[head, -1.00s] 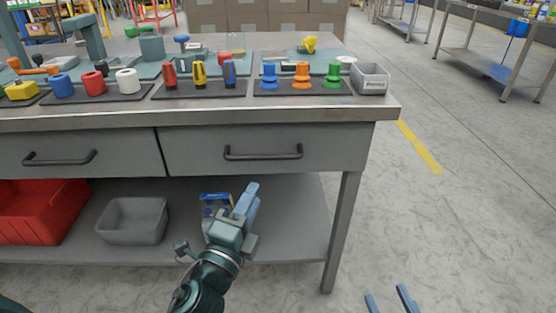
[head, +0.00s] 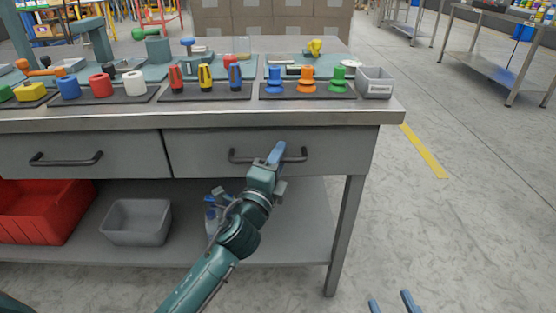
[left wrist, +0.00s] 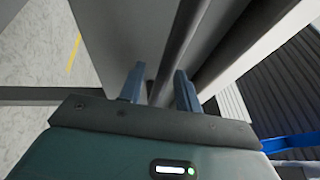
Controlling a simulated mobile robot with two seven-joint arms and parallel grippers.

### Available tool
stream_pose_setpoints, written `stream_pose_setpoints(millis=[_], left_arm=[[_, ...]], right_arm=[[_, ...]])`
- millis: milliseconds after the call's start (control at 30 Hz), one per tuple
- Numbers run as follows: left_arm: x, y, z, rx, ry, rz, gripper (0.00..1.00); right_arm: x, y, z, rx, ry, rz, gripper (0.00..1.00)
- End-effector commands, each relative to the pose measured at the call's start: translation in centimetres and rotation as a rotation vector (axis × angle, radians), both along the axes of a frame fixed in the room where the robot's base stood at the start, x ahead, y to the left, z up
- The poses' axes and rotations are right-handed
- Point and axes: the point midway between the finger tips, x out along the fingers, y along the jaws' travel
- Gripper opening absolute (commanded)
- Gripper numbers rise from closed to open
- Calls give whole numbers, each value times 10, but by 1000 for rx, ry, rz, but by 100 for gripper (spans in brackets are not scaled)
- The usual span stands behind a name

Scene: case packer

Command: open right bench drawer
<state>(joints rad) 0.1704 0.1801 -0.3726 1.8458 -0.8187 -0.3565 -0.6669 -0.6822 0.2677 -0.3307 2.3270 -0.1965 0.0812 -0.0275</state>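The right bench drawer (head: 205,152) is a grey front below the worktop, closed flush, with a dark bar handle (head: 240,160). My left gripper (head: 276,153) is in front of the right part of this handle and hides a piece of it. In the left wrist view the two fingers (left wrist: 158,88) are apart, and the handle bar (left wrist: 182,45) runs through the gap between them. The fingers do not look closed on it; contact cannot be told. My right gripper (head: 392,303) shows only its two blue fingertips at the bottom edge, apart and empty.
The left drawer (head: 90,172) is closed beside it. A red bin (head: 40,215) and a grey bin (head: 137,222) stand on the lower shelf. The worktop holds several coloured parts on dark trays and a small grey box (head: 374,83).

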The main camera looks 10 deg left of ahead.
Motion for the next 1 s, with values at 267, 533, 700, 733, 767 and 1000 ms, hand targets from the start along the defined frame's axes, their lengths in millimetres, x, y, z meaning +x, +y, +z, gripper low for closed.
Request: stream_pose_setpoints(millis=[267,533,700,733,767,1000], left_arm=[[0,0,0,-1,0,0,22],[0,0,0,-1,0,0,0],[0,0,0,-1,0,0,0],[0,0,0,-1,0,0,0],[0,0,0,-1,0,0,0],[0,0,0,-1,1,0,0]], right_arm=[[0,0,0,-1,-1,2,36],[0,1,0,-4,-1,5,36],[0,0,-1,-5,-1,4,36],[0,0,-1,-5,-1,4,36],[0,0,-1,-5,-1,4,36],[0,0,0,-5,0,4,36]])
